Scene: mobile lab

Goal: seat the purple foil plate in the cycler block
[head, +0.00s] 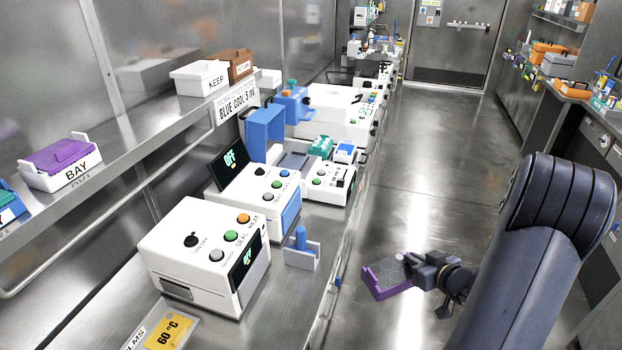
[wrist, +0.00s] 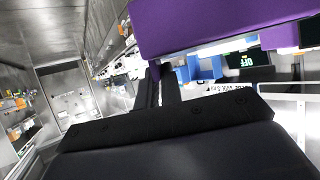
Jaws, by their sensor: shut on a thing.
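My gripper (head: 425,277) is shut on the purple foil plate (head: 377,290) and holds it out over the aisle floor, apart from the bench. The plate shows a purple edge and a greyish patterned face in the head view. In the wrist view its purple side (wrist: 210,25) fills the top, beyond the dark fingers (wrist: 157,88). A device with a raised blue lid (head: 265,133) stands on the left bench; I cannot tell for sure whether it is the cycler block.
White machines with buttons (head: 205,255) line the left bench (head: 262,320), with a small blue-topped holder (head: 302,250) at its edge. A shelf above holds a purple-lidded BAY tray (head: 60,178) and a KEEP box (head: 200,78). The aisle floor (head: 430,150) is clear.

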